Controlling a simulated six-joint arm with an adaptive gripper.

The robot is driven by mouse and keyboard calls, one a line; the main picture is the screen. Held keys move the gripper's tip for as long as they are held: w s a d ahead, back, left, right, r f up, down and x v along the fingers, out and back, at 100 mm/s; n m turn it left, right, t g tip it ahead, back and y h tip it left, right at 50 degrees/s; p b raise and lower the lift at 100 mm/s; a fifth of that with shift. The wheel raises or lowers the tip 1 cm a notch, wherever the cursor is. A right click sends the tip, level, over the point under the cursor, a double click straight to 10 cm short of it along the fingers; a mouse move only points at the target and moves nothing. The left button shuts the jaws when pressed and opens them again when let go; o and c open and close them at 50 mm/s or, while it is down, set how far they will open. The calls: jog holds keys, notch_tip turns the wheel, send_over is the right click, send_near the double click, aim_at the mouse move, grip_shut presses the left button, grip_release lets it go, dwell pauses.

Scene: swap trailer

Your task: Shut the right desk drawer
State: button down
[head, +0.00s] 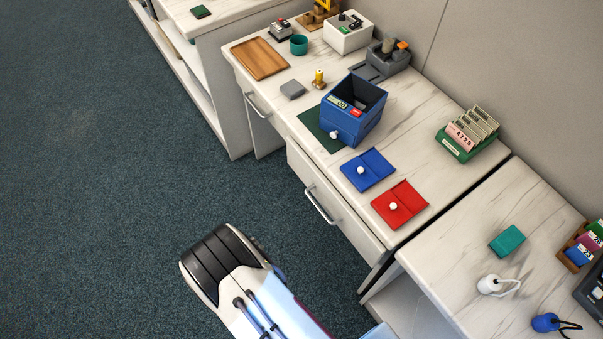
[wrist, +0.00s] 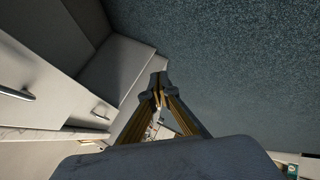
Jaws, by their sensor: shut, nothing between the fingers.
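The right desk drawer (head: 338,212) is the pale front with a bar handle (head: 319,206) below the desk's front edge in the head view. Its front looks close to the desk edge, with no open interior showing; I cannot tell whether a small gap remains. The left drawer handle (head: 257,105) is farther back. My gripper (wrist: 158,80) is shut and empty in the wrist view, its tips together against the floor and apart from the drawer fronts. In the head view my arm stands in front of the desk and the fingers are hidden.
The desk top (head: 300,82) holds a blue box (head: 355,112), blue folder (head: 368,168), red folder (head: 399,204) and green card rack (head: 466,138). A second table (head: 450,262) stands at the right. Carpet (head: 110,150) is clear at the left.

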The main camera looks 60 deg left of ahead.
jog(key=w+r+n+t+y, duration=0.2)
jog(key=w+r+t, duration=0.2)
jog(key=r, duration=0.4)
jog(key=w+r+n+t+y, duration=0.2)
jog(key=w+r+t+y, duration=0.1)
jog(key=r, duration=0.6)
jog(key=shift+w+d+n+t, duration=0.3)
jog(key=shift+w+t, duration=0.3)
jog(key=shift+w, duration=0.6)
jog(key=shift+w+a, duration=0.1)
jog(key=shift+a, duration=0.05)
send_near(305, 163)
jog(key=w+a, duration=0.2)
jog(key=a, duration=0.2)
jog(key=shift+w+a, duration=0.25)
jog(key=shift+w, duration=0.8)
jog(key=shift+w, duration=0.1)
